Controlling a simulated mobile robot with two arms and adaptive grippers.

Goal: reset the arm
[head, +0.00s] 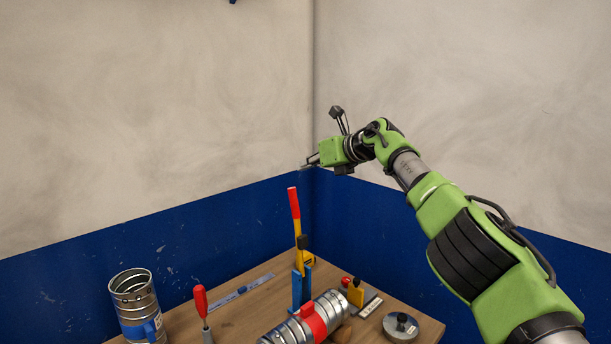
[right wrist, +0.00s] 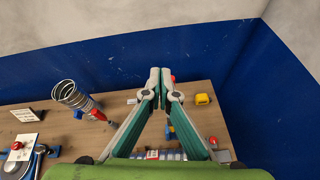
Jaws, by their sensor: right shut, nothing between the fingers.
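My right arm, green and black, reaches in from the lower right of the head view. Its gripper (head: 308,163) is raised well above the table, near the corner of the walls, and points left. In the right wrist view the two fingers of the right gripper (right wrist: 160,78) meet at their tips. They are shut with nothing between them. My left arm and gripper are not in the head view.
A wooden table (head: 240,312) fills the corner below. On it are a metal duct (head: 138,300), a lying duct with a red band (head: 312,322), a red-handled tool (head: 201,302), a blue stand with a red-yellow lever (head: 301,285) and a grey disc (head: 400,327). Air around the gripper is clear.

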